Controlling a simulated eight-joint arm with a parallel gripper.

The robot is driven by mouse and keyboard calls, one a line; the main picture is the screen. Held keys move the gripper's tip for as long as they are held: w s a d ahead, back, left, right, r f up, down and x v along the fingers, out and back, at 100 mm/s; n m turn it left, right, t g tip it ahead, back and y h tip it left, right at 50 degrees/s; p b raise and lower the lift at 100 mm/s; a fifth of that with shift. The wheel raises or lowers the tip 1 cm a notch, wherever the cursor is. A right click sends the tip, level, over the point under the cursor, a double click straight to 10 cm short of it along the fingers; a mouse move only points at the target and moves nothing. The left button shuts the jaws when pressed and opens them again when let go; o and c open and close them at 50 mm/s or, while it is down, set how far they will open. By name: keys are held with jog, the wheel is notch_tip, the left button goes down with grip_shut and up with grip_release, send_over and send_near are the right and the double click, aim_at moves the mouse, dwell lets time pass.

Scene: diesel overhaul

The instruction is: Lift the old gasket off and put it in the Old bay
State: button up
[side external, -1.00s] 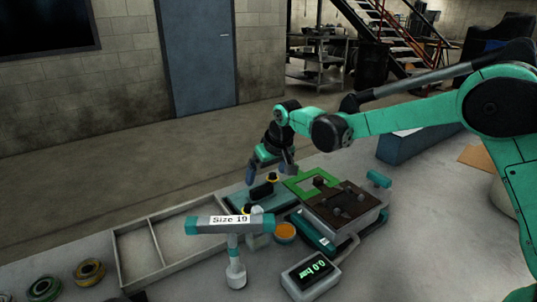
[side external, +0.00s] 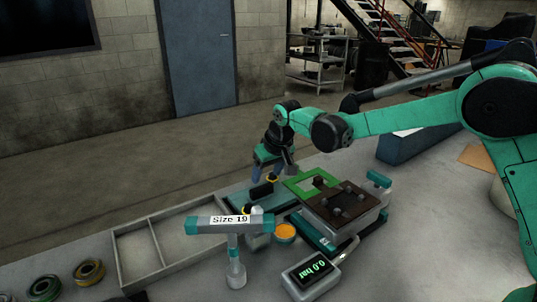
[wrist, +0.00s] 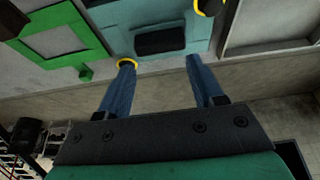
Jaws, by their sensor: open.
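My gripper (side external: 272,173) hangs above the far side of the bench, behind a teal tray with a black pad. Its two blue fingers are apart with nothing between them, as the wrist view (wrist: 163,85) also shows. A flat green square frame (side external: 302,188) lies to the right of the gripper; it also shows at upper left in the wrist view (wrist: 85,50). A brown plate (side external: 325,207) with several dark knobs lies on a block beside the frame. I cannot tell which piece is the old gasket. No bay label is readable.
A grey divided tray (side external: 187,243) stands at the left, its compartments empty. A teal-topped stand marked "Size 19" (side external: 232,222), an orange-filled cup (side external: 285,231) and a gauge reading 0.0 bar (side external: 312,271) stand in front. Several rings (side external: 90,269) lie at the far left.

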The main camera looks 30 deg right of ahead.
aim_at(320, 179)
jog(key=s+d+r+g, duration=0.1)
jog(key=s+d, duration=0.1)
jog(key=d, duration=0.1)
jog(key=s+d+r+g, duration=0.1)
jog(key=s+d+g, duration=0.1)
jog(key=d, duration=0.2)
jog(key=s+d+r+g, duration=0.1)
jog(key=s+d, duration=0.1)
jog(key=d, duration=0.1)
jog(key=shift+d+r+g, duration=0.2)
jog(key=shift+r+g, duration=0.05)
jog(key=shift+g, duration=0.05)
notch_tip(320, 179, down, 4)
jog(key=shift+f, duration=0.55)
grip_shut()
